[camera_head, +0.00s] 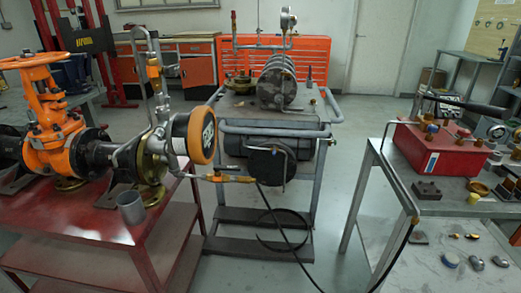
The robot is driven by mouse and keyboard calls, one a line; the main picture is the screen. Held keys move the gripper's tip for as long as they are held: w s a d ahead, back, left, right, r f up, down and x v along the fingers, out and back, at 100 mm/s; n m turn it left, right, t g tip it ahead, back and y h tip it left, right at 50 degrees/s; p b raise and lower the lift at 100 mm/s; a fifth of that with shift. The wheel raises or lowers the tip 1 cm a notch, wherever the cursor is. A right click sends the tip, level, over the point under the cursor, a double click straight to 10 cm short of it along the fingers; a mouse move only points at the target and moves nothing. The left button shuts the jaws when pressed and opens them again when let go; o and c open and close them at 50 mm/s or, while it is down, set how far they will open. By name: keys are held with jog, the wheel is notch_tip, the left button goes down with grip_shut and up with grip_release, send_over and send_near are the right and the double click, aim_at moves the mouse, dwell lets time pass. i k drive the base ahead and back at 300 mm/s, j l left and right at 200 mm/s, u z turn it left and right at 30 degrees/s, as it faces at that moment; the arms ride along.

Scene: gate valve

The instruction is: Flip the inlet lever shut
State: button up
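An orange gate valve (58,125) with a handwheel on top stands upright on the red table (90,225) at the left. Its right end joins a dark flange and a brass-coloured flange with pipework. A small fitting with an orange part (218,178) lies level at the low right of this pipework, and a black hose leaves its right end. Another orange part (154,69) sits on the upright pipe above. I cannot tell which of the two is the inlet lever, or its position. My gripper is not in view.
A round gauge with an orange rim (201,134) stands above the low fitting. A grey metal cup (131,207) is near the table's front edge. A grey cart (262,215) stands mid-room. A red pump box (436,150) sits on the right table. The hose (283,235) hangs across the gap between.

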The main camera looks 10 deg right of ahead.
aim_at(217, 168)
jog(key=i+j+u, duration=0.1)
jog(key=i+j, duration=0.2)
jog(key=i, duration=0.15)
jog(key=i+j, duration=0.3)
jog(key=i, duration=0.2)
jog(key=u, duration=0.05)
